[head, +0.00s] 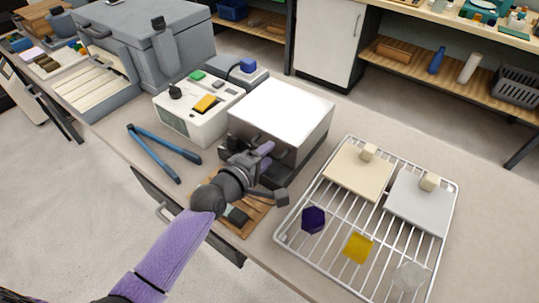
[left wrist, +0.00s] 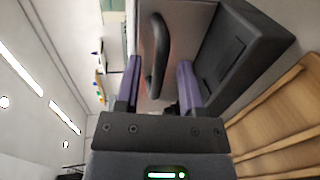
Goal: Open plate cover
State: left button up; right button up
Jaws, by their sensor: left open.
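A grey box with a white top (head: 284,108) stands on the bench; it may be the plate cover, but I cannot tell for certain. My left gripper (head: 264,163) is at its near side, partly hiding that side. In the left wrist view, a dark curved handle (left wrist: 158,52) stands out from a pale face. The two purple fingers of my open left gripper (left wrist: 158,88) are on either side of the handle, with gaps visible; it does not hold it. My right gripper is not in view.
A wire rack (head: 287,222) on the right holds a cream tile (head: 357,174) and a grey tile (head: 418,202), each with a knob, plus small coloured pieces. A white control box (head: 190,118) and blue tongs (head: 165,145) are left. A wooden board (head: 255,217) lies under my wrist.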

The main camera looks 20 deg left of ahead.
pick_arm(q)
jog(key=shift+x, duration=0.8)
grip_shut()
dwell(0.9)
